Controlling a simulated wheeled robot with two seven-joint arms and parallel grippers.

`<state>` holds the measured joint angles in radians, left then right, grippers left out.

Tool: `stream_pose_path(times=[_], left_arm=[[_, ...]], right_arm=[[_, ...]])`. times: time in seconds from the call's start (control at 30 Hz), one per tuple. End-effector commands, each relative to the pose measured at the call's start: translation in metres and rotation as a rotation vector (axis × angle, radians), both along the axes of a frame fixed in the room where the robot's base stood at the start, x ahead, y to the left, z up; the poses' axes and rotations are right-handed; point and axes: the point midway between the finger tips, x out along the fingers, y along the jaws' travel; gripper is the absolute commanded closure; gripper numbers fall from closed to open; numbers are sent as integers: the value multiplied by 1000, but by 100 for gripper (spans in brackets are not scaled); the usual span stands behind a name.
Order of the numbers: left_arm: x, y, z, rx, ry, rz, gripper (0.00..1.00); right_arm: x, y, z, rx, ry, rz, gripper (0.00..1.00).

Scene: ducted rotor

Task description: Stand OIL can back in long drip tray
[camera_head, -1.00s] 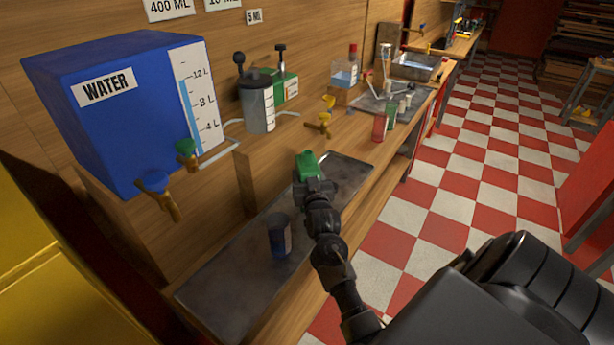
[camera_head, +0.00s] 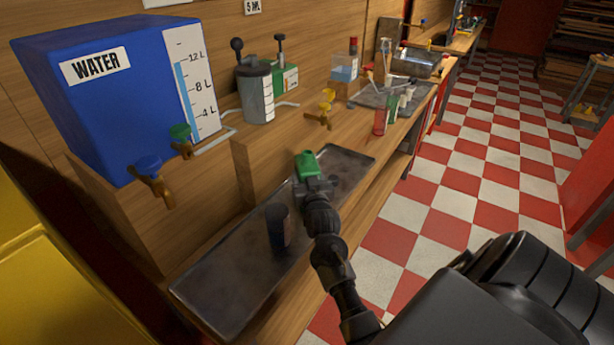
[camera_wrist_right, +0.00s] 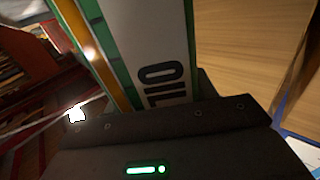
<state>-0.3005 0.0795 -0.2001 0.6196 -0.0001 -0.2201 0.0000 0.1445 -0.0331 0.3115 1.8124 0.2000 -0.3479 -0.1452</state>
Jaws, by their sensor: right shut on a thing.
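The green OIL can (camera_head: 307,161) is held in my right gripper (camera_head: 309,178), seen over the far half of the long drip tray (camera_head: 225,285). In the right wrist view the can's white face with the OIL lettering and its green edges (camera_wrist_right: 160,55) rises between the jaws, which are shut on it. The gripper hides the can's lower part in the head view. I cannot tell whether the can touches the tray. My left gripper is not in view.
A dark blue cup (camera_head: 278,228) stands on the tray beside my right arm. The blue WATER tank (camera_head: 110,100) with taps is on the ledge at left. A grey jug (camera_head: 257,95) and yellow tap (camera_head: 321,112) are behind. The tray's near end is clear.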

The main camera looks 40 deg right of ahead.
Motion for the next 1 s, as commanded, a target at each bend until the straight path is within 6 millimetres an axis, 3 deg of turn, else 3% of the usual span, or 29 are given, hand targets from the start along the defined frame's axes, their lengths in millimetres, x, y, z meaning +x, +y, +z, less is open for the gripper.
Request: stream_pose_path(times=[0.53, 0.57, 0.6, 0.77, 1.0], left_arm=[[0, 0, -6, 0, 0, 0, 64], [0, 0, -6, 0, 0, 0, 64], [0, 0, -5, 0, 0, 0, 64], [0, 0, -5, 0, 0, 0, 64], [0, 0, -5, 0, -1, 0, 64]], right_arm=[[0, 0, -9, -2, -4, 0, 90], [0, 0, -9, -2, -4, 0, 42], [0, 0, -8, -2, -4, 0, 37], [0, 0, -9, -1, -3, 0, 18], [0, 0, -12, 1, 4, 0, 18]])
